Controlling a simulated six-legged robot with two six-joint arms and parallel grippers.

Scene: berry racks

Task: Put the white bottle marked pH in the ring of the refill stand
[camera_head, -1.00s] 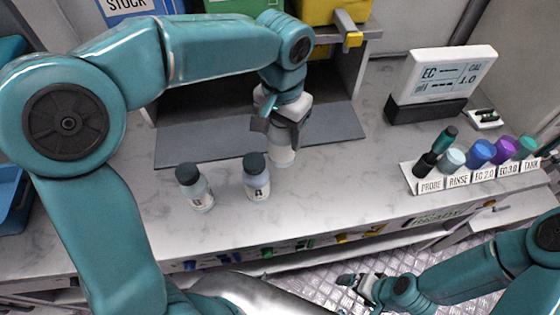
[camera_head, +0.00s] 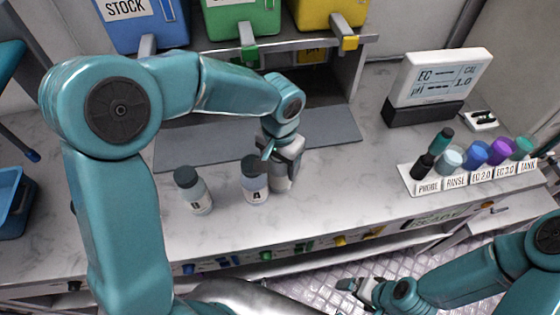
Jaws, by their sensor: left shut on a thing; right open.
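Behind is a stand (camera_head: 356,72) with blue, green and yellow tanks and taps, over a grey mat (camera_head: 335,125). I cannot make out a ring on it. My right gripper (camera_head: 360,286) is open and empty, low at the front.
A labelled rack (camera_head: 475,179) with a probe and several coloured-cap vials stands at the right. An EC/pH meter (camera_head: 440,85) is behind it. A blue bin (camera_head: 12,205) is at far left. The counter right of the held bottle is clear up to the rack.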

